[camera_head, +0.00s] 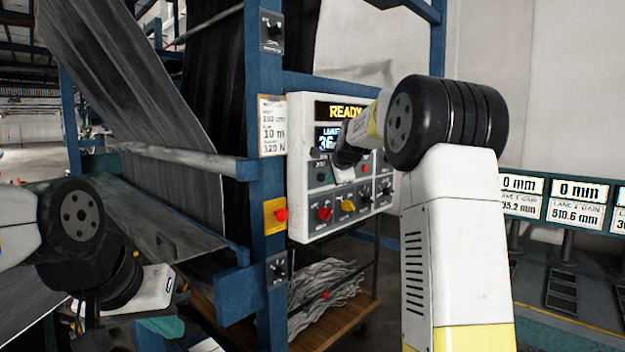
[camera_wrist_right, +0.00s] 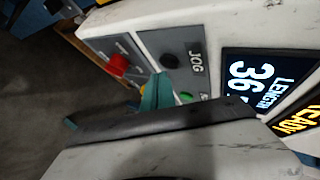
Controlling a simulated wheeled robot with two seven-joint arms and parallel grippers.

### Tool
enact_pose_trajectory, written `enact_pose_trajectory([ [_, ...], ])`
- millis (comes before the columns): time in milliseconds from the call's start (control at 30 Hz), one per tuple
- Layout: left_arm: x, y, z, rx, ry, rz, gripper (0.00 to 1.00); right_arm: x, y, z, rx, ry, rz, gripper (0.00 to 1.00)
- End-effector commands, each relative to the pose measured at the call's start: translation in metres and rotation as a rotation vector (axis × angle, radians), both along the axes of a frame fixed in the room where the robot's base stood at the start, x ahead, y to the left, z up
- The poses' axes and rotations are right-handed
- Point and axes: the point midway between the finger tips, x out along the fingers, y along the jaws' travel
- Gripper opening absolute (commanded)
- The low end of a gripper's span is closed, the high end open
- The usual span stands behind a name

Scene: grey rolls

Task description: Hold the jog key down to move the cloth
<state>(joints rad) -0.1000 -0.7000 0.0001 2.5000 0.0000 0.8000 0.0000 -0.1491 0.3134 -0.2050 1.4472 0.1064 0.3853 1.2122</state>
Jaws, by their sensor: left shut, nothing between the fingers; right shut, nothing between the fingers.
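The jog key (camera_wrist_right: 170,61) is a dark round button on a grey plate marked JOG, on the white control panel (camera_head: 294,150). It also shows under the length display in the head view (camera_head: 322,177). My right gripper (camera_wrist_right: 155,93) is shut and empty, its teal tips close to the panel beside the JOG plate and a green button (camera_wrist_right: 186,97). I cannot tell whether the tips touch the panel. My right wrist hides them in the head view. Grey cloth (camera_head: 130,75) slopes down through the blue frame. My left gripper (camera_head: 160,327) is shut and empty at lower left.
The panel display reads READY (camera_head: 337,110); the length display (camera_head: 325,138) starts with 36. A red knob (camera_head: 324,213) and a yellow knob (camera_head: 348,206) sit lower on the panel. A blue post (camera_head: 266,180) stands left of it. A wooden cart (camera_head: 345,325) holds grey cloth strips.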

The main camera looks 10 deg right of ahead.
Motion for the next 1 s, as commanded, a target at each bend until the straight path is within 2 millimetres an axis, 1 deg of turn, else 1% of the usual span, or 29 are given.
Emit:
enact_pose_trajectory([
  [333, 0.0, 0.0, 0.0, 0.0, 0.0, 0.0, 0.0, -0.002, -0.002, 0.0, 0.001, 0.0, -0.001, 0.0],
  [700, 0.0, 0.0, 0.0, 0.0, 0.0, 0.0, 0.0, -0.03, -0.025, 0.001, 0.001, 0.0, -0.003, 0.0],
  [800, 0.0, 0.0, 0.0, 0.0, 0.0, 0.0, 0.0, -0.036, -0.028, 0.0, 0.002, 0.0, -0.001, 0.0],
  [1000, 0.0, 0.0, 0.0, 0.0, 0.0, 0.0, 0.0, -0.04, -0.032, 0.0, -0.001, 0.0, 0.001, 0.0],
])
